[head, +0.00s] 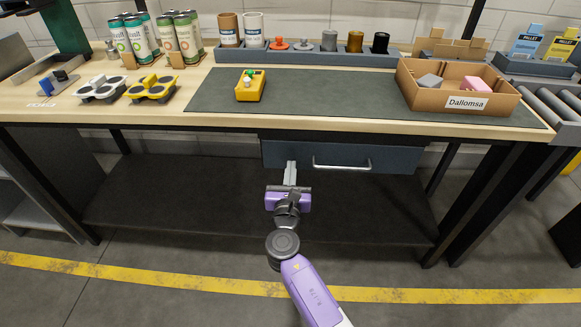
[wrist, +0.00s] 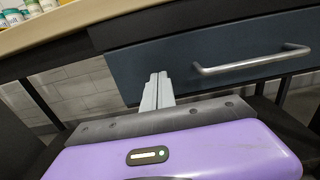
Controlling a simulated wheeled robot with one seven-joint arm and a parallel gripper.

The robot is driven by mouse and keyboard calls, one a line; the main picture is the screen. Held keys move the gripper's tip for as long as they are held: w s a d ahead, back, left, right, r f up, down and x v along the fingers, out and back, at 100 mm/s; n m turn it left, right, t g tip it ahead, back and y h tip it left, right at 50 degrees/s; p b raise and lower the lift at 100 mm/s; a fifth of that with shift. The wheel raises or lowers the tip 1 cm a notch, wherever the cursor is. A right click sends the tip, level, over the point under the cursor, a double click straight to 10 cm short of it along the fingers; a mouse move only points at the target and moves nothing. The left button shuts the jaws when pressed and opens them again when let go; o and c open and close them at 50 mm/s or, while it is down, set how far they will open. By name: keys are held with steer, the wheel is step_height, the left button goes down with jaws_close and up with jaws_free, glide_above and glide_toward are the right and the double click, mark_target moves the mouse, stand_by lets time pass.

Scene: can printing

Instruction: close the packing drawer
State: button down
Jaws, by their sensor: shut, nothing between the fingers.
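The packing drawer (head: 385,158) is a dark blue-grey front with a silver bar handle (head: 342,164), under the workbench top. Its front looks close to the bench frame; I cannot tell whether it is fully flush. In the wrist view the drawer front (wrist: 185,55) fills the upper middle, with the handle (wrist: 252,62) to the right. My gripper (head: 291,168) is shut and empty, its fingers at the lower left part of the drawer front, left of the handle. The fingertips (wrist: 158,80) overlap the drawer's lower edge in the wrist view; whether they touch it is unclear.
The bench (head: 150,113) carries a grey mat (head: 330,98), a yellow device (head: 250,88), a cardboard box (head: 430,98) labelled Dallomsa, and several cans (head: 188,40). A dark lower shelf (head: 180,190) lies below the drawer. The floor in front is clear.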

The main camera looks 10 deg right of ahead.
steer(key=p+v, duration=0.1)
steer(key=v, duration=1)
steer(key=shift+p, duration=0.35)
steer(key=shift+a, duration=0.1)
